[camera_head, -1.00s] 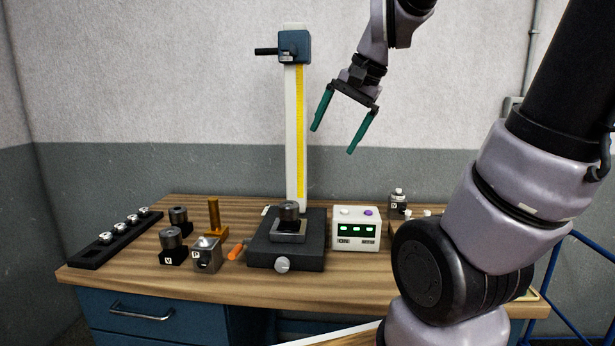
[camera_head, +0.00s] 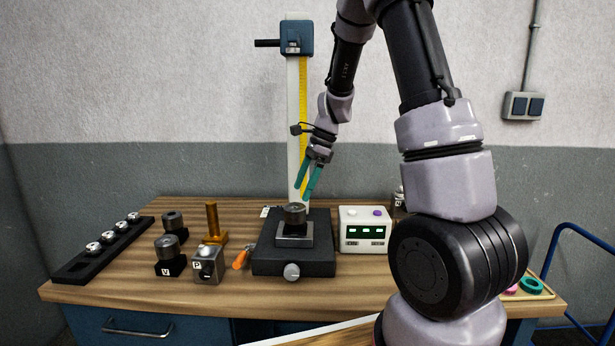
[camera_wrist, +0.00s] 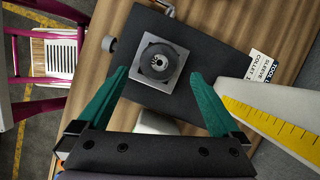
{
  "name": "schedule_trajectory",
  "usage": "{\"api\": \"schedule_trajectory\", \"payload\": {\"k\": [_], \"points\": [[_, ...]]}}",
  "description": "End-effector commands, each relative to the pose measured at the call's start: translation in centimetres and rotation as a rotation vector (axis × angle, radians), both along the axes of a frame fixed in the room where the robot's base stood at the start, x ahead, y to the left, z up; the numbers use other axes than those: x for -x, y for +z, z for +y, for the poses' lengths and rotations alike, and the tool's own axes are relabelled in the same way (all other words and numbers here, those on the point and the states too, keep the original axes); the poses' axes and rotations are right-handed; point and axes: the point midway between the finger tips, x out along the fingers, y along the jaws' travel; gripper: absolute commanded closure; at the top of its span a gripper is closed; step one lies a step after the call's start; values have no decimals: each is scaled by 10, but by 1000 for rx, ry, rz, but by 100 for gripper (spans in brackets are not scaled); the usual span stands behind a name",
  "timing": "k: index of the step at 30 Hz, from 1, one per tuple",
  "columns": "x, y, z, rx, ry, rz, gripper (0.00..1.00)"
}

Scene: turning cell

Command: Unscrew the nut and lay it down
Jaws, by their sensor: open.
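A dark round nut-like part (camera_head: 295,210) sits upright on a square metal block (camera_head: 295,237) on the black base of the tall gauge. In the wrist view the dark round part (camera_wrist: 146,63) shows from above, with a hole in its middle. My gripper (camera_head: 303,196) is open and empty, with green fingers pointing down just above the round part. In the wrist view the gripper (camera_wrist: 158,76) has its fingertips apart, one on each side of the block's near edge. Whether the round part is threaded onto something below cannot be told.
The gauge column (camera_head: 293,120) stands close behind my gripper. A white box with green displays (camera_head: 364,231) is to the right. On the left are an orange-brown post (camera_head: 212,222), a metal block marked P (camera_head: 208,265), dark cylinders and a black rack (camera_head: 75,268).

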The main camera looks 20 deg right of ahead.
Motion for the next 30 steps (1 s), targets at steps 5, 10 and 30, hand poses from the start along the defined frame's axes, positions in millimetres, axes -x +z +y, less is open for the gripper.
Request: {"api": "schedule_trajectory", "payload": {"k": [5,10,30], "points": [[1,-32,13,0,2,4,0],[1,-55,23,0,3,2,0],[0,-70,29,1,1,-2,65]]}}
